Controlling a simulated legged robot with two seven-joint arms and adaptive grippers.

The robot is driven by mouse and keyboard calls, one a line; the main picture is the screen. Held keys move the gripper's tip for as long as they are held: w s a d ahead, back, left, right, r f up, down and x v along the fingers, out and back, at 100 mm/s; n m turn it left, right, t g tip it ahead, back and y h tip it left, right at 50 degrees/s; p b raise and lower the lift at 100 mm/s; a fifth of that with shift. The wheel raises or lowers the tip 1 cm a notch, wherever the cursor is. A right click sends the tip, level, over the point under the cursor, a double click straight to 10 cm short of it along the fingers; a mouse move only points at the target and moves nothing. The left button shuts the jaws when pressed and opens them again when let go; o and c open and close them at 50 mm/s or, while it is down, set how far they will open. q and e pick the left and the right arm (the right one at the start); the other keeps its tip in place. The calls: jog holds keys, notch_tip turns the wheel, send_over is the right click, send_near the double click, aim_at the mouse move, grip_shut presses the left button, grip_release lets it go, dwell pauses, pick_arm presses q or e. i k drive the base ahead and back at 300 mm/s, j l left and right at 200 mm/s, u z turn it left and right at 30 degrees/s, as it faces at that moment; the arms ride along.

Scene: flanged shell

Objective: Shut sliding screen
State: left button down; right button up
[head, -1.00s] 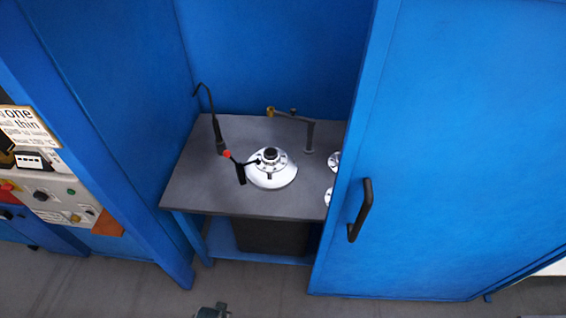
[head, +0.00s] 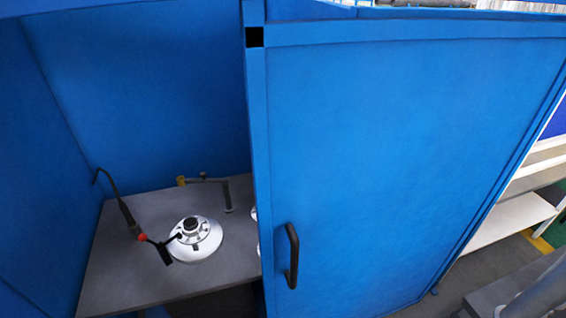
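The blue sliding screen (head: 400,150) fills the right half of the head view. Its black handle (head: 291,256) is upright near the screen's left edge. The screen stands partly open, with a gap on its left that shows the inside of the blue booth. Neither of my grippers can be made out in the head view. A grey arm-like part shows at the lower right corner, but no fingers are visible there. Nothing is seen touching the handle.
Inside the booth a dark grey table (head: 120,262) bears a white flanged shell (head: 197,238), a torch-like tool (head: 127,213) and a small bracket (head: 212,181). Part of another white piece shows behind the screen's edge. White shelves (head: 515,225) stand at the far right.

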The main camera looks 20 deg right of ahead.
aim_at(377, 146)
jog(key=z, duration=1.75)
